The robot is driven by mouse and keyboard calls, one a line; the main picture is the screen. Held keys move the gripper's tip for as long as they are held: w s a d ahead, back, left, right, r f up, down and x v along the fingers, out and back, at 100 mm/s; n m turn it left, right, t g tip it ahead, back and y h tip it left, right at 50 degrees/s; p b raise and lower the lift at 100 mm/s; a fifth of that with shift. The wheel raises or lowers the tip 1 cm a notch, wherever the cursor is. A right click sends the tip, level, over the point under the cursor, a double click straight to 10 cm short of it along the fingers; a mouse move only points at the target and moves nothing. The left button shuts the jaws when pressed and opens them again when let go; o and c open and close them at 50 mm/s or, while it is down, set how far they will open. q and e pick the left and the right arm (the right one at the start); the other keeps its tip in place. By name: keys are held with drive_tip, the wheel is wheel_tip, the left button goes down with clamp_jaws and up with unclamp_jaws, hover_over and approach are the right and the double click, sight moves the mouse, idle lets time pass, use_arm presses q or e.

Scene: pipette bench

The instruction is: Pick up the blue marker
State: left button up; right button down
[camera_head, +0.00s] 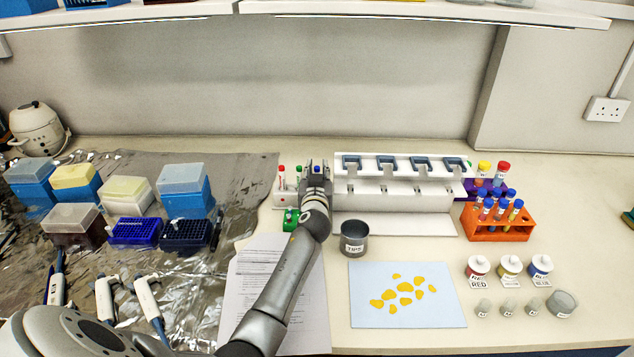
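The blue marker (317,168) stands in a white holder (282,197) at the back middle of the bench; only its blue top shows. My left gripper (316,169) reaches over the holder, with its fingertips on either side of the blue top. I cannot tell whether the fingers touch it. The gripper and wrist hide the lower part of the marker. A red marker (281,170) and a green marker (299,170) stand to its left in the same holder. My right gripper is out of view.
A white pipette rack (395,185) stands close to the right of the gripper. A metal tips cup (354,240) and a green object (291,220) are near my forearm. Pipette tip boxes (128,195) fill the left; an orange tube rack (498,230) stands on the right.

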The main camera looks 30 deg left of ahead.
use_arm(q)
drive_tip(key=shift+c, duration=0.2)
clamp_jaws()
drive_tip(key=shift+r, duration=0.1)
wheel_tip(320, 180, up, 18)
idle(0.7)
